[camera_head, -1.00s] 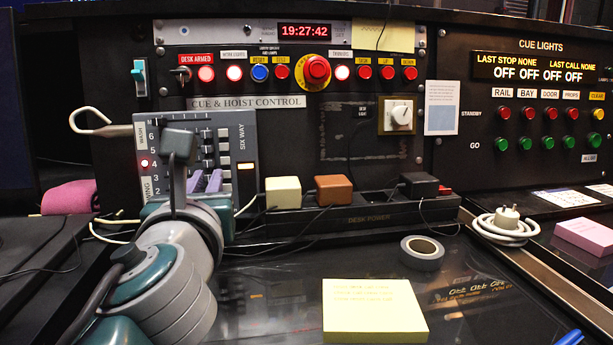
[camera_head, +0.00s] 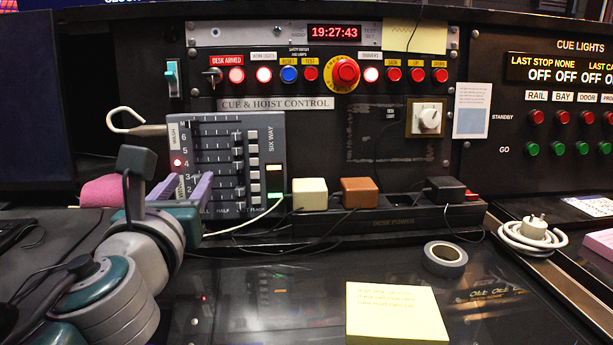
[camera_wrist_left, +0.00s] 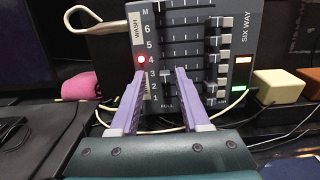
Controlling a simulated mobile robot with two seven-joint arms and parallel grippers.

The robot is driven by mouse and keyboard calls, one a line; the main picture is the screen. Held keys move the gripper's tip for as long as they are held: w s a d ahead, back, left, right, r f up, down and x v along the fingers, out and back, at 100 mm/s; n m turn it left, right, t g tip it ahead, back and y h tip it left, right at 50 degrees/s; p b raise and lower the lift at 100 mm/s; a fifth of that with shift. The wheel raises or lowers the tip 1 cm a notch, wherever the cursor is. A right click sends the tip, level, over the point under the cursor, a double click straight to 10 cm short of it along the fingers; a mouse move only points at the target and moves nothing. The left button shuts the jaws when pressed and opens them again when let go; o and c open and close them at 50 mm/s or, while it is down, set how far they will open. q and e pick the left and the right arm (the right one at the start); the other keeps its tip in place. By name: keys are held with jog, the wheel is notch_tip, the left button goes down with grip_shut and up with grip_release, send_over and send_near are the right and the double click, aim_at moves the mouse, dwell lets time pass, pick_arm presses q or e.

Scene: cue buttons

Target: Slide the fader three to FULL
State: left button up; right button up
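The grey fader panel (camera_head: 215,125) stands upright at the left of the desk, with rows marked M and 6 down to 1. It also shows in the left wrist view (camera_wrist_left: 190,12). Dark fader handles (camera_head: 238,152) sit right of the slots' middle in the upper rows. My left gripper (camera_head: 182,184) is at the panel's lower left, near rows 3 to 1. Its purple fingers are apart in the left wrist view (camera_wrist_left: 160,72), either side of the lower numbers and the FULL end. I cannot tell the exact position of fader three's handle. My right gripper is not in view.
A pale block (camera_head: 310,194) and a brown block (camera_head: 359,192) sit on the power strip to the right. Thin cables cross below the panel. Tape (camera_head: 445,259) and yellow notes (camera_head: 397,313) lie on the desk.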

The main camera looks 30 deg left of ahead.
pick_arm(q)
jog(key=shift+d, duration=0.1)
jog(key=b+v, duration=0.1)
jog(key=v, duration=0.8)
jog(key=shift+s, duration=0.4)
jog(key=shift+d, duration=0.15)
